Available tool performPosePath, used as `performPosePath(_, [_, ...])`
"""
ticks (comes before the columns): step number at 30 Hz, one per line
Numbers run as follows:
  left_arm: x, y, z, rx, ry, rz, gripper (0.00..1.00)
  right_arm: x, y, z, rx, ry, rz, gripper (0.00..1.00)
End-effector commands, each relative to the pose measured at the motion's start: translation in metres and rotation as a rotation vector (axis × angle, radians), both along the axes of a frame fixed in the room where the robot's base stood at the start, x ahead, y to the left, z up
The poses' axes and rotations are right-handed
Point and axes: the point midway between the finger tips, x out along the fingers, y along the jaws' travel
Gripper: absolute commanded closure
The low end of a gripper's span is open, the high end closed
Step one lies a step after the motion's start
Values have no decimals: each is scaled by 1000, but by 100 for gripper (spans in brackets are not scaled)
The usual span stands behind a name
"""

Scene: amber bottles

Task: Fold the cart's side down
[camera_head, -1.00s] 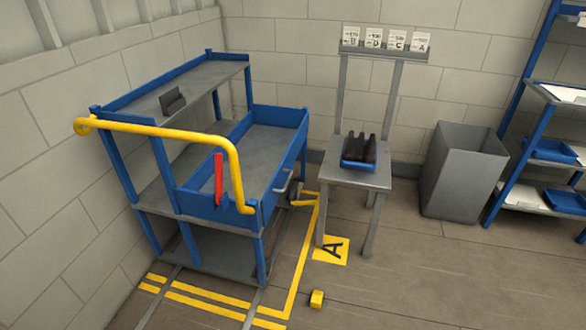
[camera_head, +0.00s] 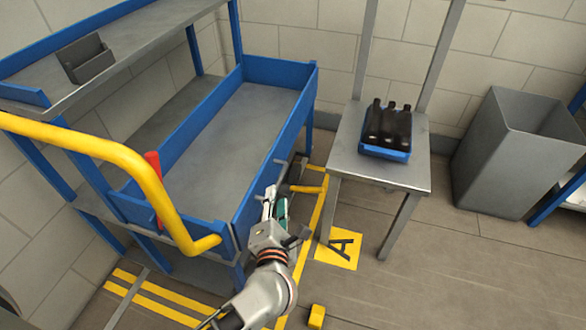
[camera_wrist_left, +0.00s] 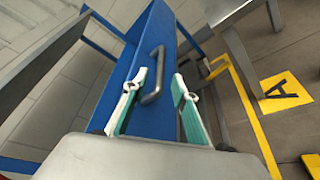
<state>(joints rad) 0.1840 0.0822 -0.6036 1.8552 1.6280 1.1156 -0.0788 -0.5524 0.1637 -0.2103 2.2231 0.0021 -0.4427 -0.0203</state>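The cart's blue side (camera_head: 280,148) stands upright along the right edge of the cart's grey upper deck (camera_head: 225,140). Its grey bar handle (camera_wrist_left: 152,80) shows on the blue outer face (camera_wrist_left: 165,38) in the left wrist view. A red lever (camera_head: 155,180) stands upright at the cart's near end. My right gripper is not in view.
A yellow push bar (camera_head: 110,150) crosses the cart's near end. A grey stand (camera_head: 345,165) to the right bears a blue crate (camera_head: 385,152) of dark bottles. A grey bin (camera_head: 500,160) stands farther right. A yellow block (camera_head: 317,316) lies on the floor.

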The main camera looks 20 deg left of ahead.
Motion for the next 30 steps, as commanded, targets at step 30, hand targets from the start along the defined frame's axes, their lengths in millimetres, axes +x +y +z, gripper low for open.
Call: performPosePath(30, [74,21,-18,-14,6,5,78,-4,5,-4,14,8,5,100])
